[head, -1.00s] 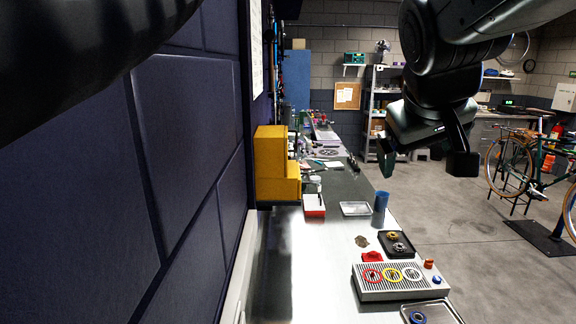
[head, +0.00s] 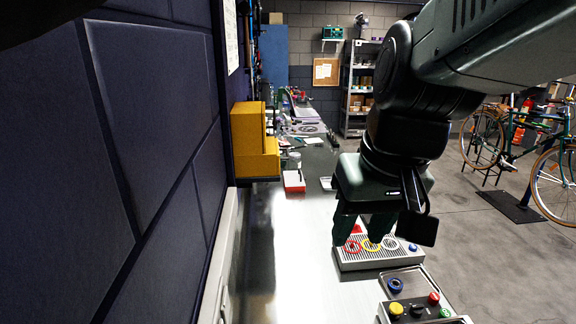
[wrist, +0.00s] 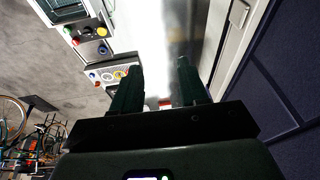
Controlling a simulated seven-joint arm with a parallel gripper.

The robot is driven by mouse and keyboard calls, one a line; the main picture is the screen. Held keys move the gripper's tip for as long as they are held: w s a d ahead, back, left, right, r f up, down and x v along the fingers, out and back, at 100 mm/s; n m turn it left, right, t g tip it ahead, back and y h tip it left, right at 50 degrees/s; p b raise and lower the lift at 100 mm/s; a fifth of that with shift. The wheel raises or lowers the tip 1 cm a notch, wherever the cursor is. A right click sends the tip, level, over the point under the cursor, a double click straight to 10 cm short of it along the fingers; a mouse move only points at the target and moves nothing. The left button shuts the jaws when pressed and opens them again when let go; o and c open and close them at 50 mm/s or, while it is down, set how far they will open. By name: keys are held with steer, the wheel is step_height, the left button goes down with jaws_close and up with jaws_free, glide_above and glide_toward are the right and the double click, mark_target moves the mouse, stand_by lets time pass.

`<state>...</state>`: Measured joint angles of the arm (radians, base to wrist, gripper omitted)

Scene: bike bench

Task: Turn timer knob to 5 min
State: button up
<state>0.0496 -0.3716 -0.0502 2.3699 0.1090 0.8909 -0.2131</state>
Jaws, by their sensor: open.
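A control box (head: 383,313) sits at the bottom right of the head view, cut off by the frame edge. It carries a yellow knob (head: 397,309), a dark knob (head: 417,310), a red button (head: 434,298) and a green button (head: 445,313). I cannot tell which part is the timer knob, and no minute marks are readable. The box also shows at the upper left of the wrist view (wrist: 92,48). My gripper (head: 364,238) is open and empty, fingers pointing down, over the grey ringed panel (head: 350,264), beyond the control box. Its height above the panel is unclear.
A metal tray with a blue ring (head: 395,285) lies between the panel and the control box. Yellow bins (head: 252,140) stand against the wall at left. A red-and-white box (head: 294,181) is farther back. The bench's left strip (head: 290,270) is clear.

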steer(key=w+d+f, duration=0.5)
steer(key=w, duration=0.1)
steer(key=n+g+h, duration=0.2)
steer(key=g, duration=0.1)
glide_toward(417, 306)
steer(key=f, duration=0.6)
steer(key=d+f, duration=0.1)
steer(key=f, duration=0.2)
steer(key=shift+f, duration=0.25)
steer(key=c, duration=0.7)
